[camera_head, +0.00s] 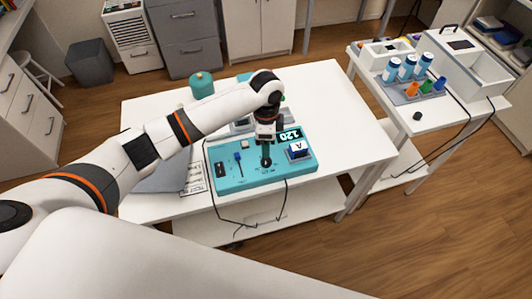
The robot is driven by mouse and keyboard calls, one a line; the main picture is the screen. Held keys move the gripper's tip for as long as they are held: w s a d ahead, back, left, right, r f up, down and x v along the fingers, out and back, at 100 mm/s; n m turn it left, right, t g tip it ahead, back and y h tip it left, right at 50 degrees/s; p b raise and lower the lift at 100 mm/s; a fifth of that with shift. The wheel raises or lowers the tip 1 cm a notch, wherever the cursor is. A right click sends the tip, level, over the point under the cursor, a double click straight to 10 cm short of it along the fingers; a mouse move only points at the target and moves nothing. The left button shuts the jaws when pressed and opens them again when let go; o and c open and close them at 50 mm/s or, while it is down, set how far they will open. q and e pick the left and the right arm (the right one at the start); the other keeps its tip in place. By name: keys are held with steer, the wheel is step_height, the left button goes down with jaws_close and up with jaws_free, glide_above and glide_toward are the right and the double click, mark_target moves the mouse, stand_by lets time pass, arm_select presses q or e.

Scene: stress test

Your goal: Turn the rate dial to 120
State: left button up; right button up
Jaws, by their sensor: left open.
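A teal control panel (228,182) lies on the white table. Its small dark display (290,134) reads 120 in light digits. A round dark dial (266,162) is near the panel's middle front, right under my left gripper (266,153). My left gripper points down over the panel and is open, with its fingers at or just above the dial. I cannot tell whether they touch it, and the dial's marks are too small to read. My right gripper does not show.
The panel also has a blue slider (238,158), a dark switch (220,169) and a block marked A (298,150). Cables hang over the table's front edge. A teal canister (202,84) stands behind. The table's right side (350,130) is clear.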

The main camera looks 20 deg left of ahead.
arm_select(q)
steer(key=shift+w+r+b, duration=0.15)
steer(key=shift+r+b, duration=0.15)
steer(key=shift+r, duration=1.9)
